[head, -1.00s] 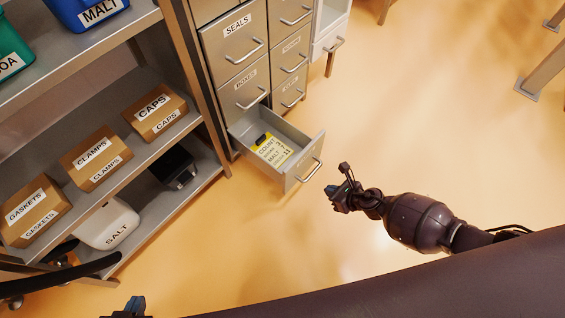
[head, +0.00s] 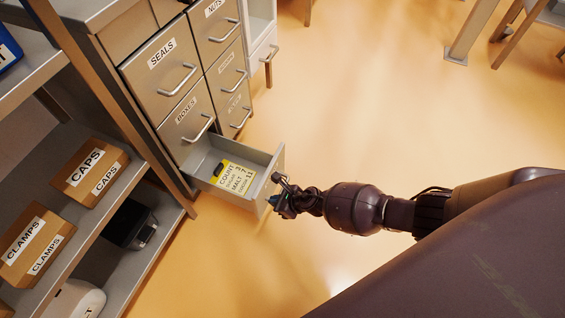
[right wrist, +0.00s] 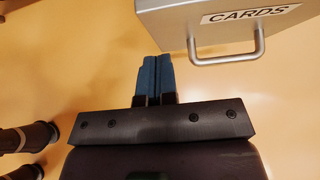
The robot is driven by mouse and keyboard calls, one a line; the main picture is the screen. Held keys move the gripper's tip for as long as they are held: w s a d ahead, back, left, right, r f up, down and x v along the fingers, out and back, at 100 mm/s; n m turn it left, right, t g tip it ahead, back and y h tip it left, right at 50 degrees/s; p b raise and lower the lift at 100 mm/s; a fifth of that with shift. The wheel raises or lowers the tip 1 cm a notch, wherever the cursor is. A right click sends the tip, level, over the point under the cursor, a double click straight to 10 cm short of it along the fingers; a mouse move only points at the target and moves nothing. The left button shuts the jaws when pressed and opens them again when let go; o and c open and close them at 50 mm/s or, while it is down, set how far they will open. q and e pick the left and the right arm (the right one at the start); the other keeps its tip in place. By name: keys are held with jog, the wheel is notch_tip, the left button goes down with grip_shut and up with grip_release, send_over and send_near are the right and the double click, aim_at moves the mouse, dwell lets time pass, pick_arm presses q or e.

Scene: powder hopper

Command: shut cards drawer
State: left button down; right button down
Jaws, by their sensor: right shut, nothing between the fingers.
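The cards drawer (head: 250,156) is pulled out from the bottom of the cabinet, open at the top. A yellow card (head: 236,178) with black writing and a small black item lie inside. In the right wrist view its grey front (right wrist: 180,22) has a CARDS label (right wrist: 250,15) and a bar handle (right wrist: 228,57). My right gripper (head: 272,201) is shut and empty at the drawer's outer front. In the right wrist view its blue fingers (right wrist: 157,62) point near the front's left end, left of the handle. I cannot tell if they touch. My left gripper is out of view.
A shelf rack with CAPS (head: 90,172) and CLAMPS (head: 37,245) boxes stands at left. The floor (head: 350,100) to the right is clear.

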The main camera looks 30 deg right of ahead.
aim_at(258, 196)
jog(key=shift+w+a, duration=0.8)
jog(key=shift+w, duration=0.3)
jog(key=shift+w+a, duration=0.45)
jog(key=shift+w, duration=0.1)
jog(key=shift+w, duration=0.15)
